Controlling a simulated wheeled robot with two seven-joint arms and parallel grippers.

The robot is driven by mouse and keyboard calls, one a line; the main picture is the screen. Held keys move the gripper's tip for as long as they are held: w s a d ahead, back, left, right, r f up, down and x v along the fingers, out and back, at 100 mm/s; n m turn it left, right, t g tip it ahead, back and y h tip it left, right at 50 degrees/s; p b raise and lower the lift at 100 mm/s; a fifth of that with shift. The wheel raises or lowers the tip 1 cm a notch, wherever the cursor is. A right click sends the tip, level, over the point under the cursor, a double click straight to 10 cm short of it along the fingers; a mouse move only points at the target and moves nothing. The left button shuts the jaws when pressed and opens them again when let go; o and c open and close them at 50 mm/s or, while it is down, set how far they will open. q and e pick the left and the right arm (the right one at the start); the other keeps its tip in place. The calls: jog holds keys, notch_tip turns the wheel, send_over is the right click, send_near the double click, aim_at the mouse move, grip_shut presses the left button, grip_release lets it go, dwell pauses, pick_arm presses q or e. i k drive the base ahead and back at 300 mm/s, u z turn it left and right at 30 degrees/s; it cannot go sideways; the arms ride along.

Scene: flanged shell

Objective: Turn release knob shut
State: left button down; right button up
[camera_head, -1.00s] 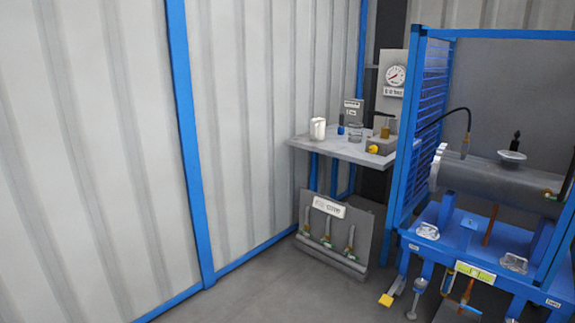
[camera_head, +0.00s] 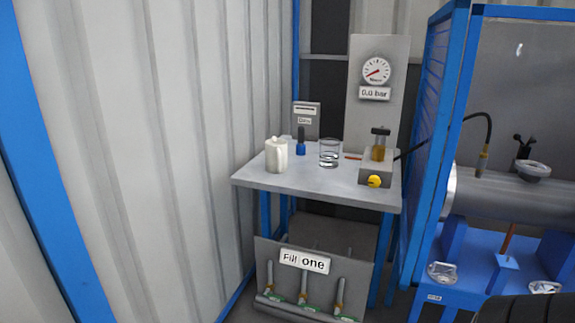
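The release knob appears to be the round yellow knob (camera_head: 374,181) on the front of a small grey pump block (camera_head: 377,169). The block stands at the right end of the grey table and carries an amber reservoir (camera_head: 378,150) with a dark cap. I cannot tell from here whether the knob is turned open or shut. A round gauge (camera_head: 376,71) on the panel behind has a label reading 0.0 bar. Neither of my grippers is in view. A dark rounded shape at the bottom right may be part of my arm.
The table (camera_head: 310,183) also holds a white jug (camera_head: 276,155), a blue-based bottle (camera_head: 300,143) and a clear glass (camera_head: 329,153). A "Fill one" valve panel (camera_head: 305,262) stands below. A blue mesh guard (camera_head: 435,130) and a grey cylinder (camera_head: 490,197) are at the right.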

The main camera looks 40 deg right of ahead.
aim_at(374, 181)
jog(key=z, duration=0.55)
jog(key=i, duration=1.35)
jog(key=z, duration=1.05)
